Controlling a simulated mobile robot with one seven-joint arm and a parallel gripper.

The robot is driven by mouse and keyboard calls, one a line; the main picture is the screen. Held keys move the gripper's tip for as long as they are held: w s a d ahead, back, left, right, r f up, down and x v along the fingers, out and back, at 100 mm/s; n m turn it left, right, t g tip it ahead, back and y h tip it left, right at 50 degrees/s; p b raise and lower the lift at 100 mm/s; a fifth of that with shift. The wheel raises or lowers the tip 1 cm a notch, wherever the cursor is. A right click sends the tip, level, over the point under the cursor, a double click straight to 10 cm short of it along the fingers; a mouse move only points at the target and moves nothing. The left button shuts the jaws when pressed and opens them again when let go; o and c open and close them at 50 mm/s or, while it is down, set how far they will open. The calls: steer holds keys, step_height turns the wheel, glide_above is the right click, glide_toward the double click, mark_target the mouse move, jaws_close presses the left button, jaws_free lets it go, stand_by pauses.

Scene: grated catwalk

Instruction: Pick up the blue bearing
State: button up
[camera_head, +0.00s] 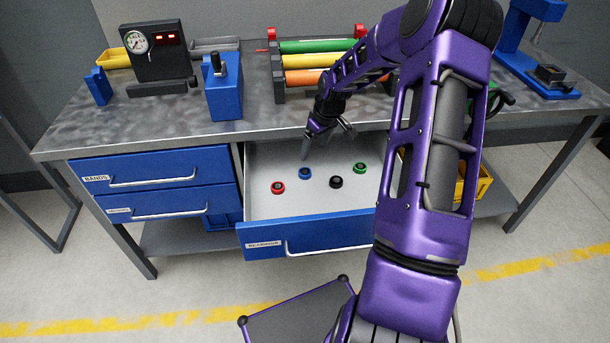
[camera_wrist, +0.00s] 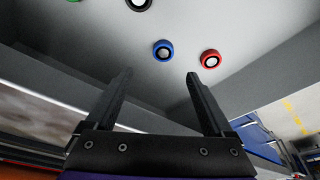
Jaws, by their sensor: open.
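The blue bearing (camera_head: 305,173) is a small ring lying on the white floor of an open drawer (camera_head: 270,205). It also shows in the wrist view (camera_wrist: 163,49), ahead of the fingertips and between their lines. A red bearing (camera_head: 278,187) lies to its left, a black bearing (camera_head: 336,182) to its right, and a green bearing (camera_head: 360,168) farther right. My gripper (camera_head: 326,135) is over the back part of the drawer, above and behind the blue bearing. In the wrist view its two fingers (camera_wrist: 157,85) are apart with nothing between them.
The workbench top (camera_head: 180,115) overhangs the drawer's back. On it stand a gauge box (camera_head: 155,50), a blue block (camera_head: 223,88) and a rack of coloured rollers (camera_head: 318,60). Closed blue drawers (camera_head: 155,180) are at left. My arm covers the drawer's right end.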

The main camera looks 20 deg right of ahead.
glide_above(305, 172)
steer(key=s+d, duration=0.1)
steer(key=s, duration=0.1)
steer(key=x, duration=0.5)
steer(key=shift+s+d+f+b, duration=0.25)
steer(key=shift+s+d+b, duration=0.05)
steer(key=shift+s+d, duration=0.1)
steer(key=shift+a+b+x, duration=0.15)
steer(key=shift+b+x, duration=0.1)
steer(key=shift+x, duration=1.1)
steer(key=shift+a+b+x, duration=0.15)
steer(key=shift+b+x, duration=0.05)
steer(key=shift+x, duration=1.2)
steer(key=shift+r, duration=0.1)
jaws_close()
